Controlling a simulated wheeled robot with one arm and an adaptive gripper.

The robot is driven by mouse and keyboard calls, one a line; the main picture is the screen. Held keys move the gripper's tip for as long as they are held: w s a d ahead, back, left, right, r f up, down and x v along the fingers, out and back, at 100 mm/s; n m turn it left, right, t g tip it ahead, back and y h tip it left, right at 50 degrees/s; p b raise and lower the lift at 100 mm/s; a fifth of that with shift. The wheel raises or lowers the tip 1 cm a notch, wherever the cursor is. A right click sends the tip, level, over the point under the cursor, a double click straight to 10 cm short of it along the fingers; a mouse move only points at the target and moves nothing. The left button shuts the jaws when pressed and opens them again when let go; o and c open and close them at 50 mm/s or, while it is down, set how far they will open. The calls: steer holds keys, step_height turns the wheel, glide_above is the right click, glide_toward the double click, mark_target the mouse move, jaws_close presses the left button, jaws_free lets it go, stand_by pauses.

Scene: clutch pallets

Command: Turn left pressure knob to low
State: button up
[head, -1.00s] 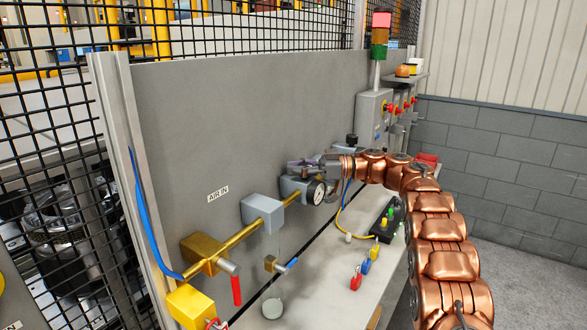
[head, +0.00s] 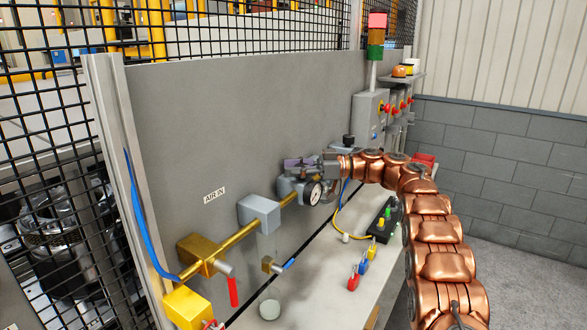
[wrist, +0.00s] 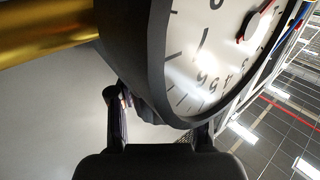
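The left regulator (head: 290,185) sits on the brass pipe and carries a round white-faced pressure gauge (head: 312,192). The gauge (wrist: 225,60) fills the upper right of the wrist view, with a red-tipped needle. My gripper (head: 312,168) is at the top of this regulator, just above and behind the gauge. In the wrist view my gripper's fingers (wrist: 158,125) stand apart below the gauge, with a dark shape partly seen between them. The left knob itself is hidden by the gauge and gripper, so I cannot tell whether the fingers grip it.
A second black knob (head: 348,140) stands further along the panel, close behind my wrist. The brass pipe (head: 235,234), a grey block (head: 259,213) and a red-handled valve (head: 233,291) lie to the left. A black button box (head: 385,220) and coloured padlocks (head: 353,277) are on the bench.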

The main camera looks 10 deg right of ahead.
steer(key=shift+s+d, duration=0.2)
steer(key=shift+d, duration=1)
steer(key=shift+s+d, duration=0.15)
steer(key=shift+d, duration=1.1)
steer(key=shift+s+d, duration=0.2)
steer(key=shift+d, duration=1)
